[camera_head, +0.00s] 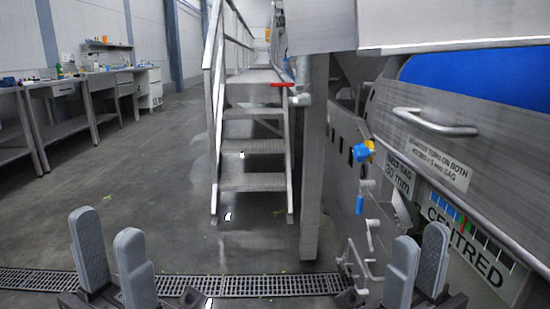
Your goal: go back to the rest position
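My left gripper (112,262) is at the lower left, its two grey padded fingers pointing up and standing apart with nothing between them. My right gripper (416,268) is at the lower right, its two grey fingers also apart, with a narrower gap as seen from here and nothing visible between them. Both are at the bottom of the head view, in front of the floor and the machine. The lower parts of both grippers are cut off by the picture's edge.
A large steel machine (480,150) with a handle (435,122) and a blue-and-yellow valve (361,152) fills the right side. Metal stairs (252,146) with railings stand in the middle. Workbenches (68,82) line the left wall. A drain grate (250,285) crosses the floor. The left floor is open.

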